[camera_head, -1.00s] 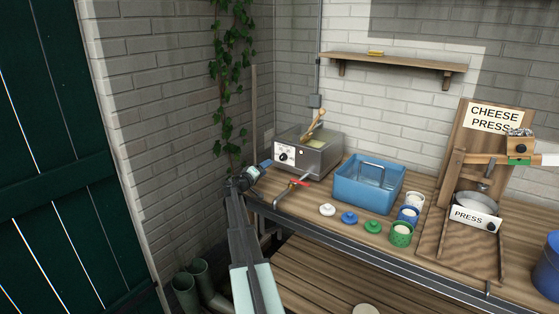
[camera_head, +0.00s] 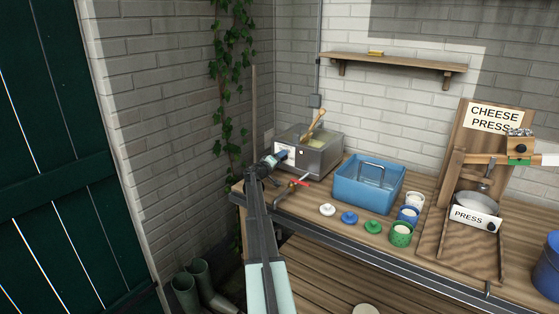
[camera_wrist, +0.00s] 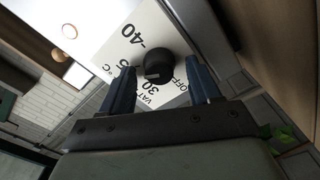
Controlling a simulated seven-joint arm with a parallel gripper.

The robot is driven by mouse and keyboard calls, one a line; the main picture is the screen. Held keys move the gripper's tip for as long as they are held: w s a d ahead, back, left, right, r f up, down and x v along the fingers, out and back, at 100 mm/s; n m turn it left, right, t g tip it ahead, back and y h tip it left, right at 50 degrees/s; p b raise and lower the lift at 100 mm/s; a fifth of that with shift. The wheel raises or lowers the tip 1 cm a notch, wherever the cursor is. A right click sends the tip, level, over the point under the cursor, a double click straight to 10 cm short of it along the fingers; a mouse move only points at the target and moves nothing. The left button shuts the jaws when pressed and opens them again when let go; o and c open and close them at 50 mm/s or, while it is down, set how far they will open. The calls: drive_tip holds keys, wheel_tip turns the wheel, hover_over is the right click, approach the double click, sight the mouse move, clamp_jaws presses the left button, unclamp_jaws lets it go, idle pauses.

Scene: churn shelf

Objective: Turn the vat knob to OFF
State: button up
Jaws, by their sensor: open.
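The vat (camera_head: 318,152) is a grey metal box at the back left of the bench, with a wooden paddle standing in it. Its white dial panel (camera_wrist: 122,48) carries "40", "30", "OFF", "VAT" and "°C" in the wrist view. The black vat knob (camera_wrist: 153,67) sits on this panel, its light mark pointing toward the side with "30" and "OFF". My gripper (camera_wrist: 160,82) is open, with one blue-grey finger on each side of the knob in the picture; contact cannot be told. In the head view my gripper (camera_head: 279,155) is at the panel and hides the knob.
A red-handled tap (camera_head: 296,182) juts out below the vat's front. A blue basin (camera_head: 369,183) stands to its right, with lids and small pots before it. The cheese press (camera_head: 474,200) is farther right. A green door (camera_head: 62,180) is at the left.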

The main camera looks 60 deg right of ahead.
drive_tip(key=c, duration=1)
drive_tip(key=shift+n, duration=0.3)
drive_tip(key=n, duration=0.5)
drive_tip(key=shift+f, duration=0.1)
drive_tip(key=n, duration=0.6)
drive_tip(key=shift+f+n, duration=0.15)
drive_tip(key=shift+n, duration=0.25)
drive_tip(key=n, duration=0.6)
drive_tip(key=shift+s, duration=0.1)
drive_tip(key=n, duration=0.5)
drive_tip(key=shift+s+f, duration=0.1)
drive_tip(key=shift+n, duration=0.4)
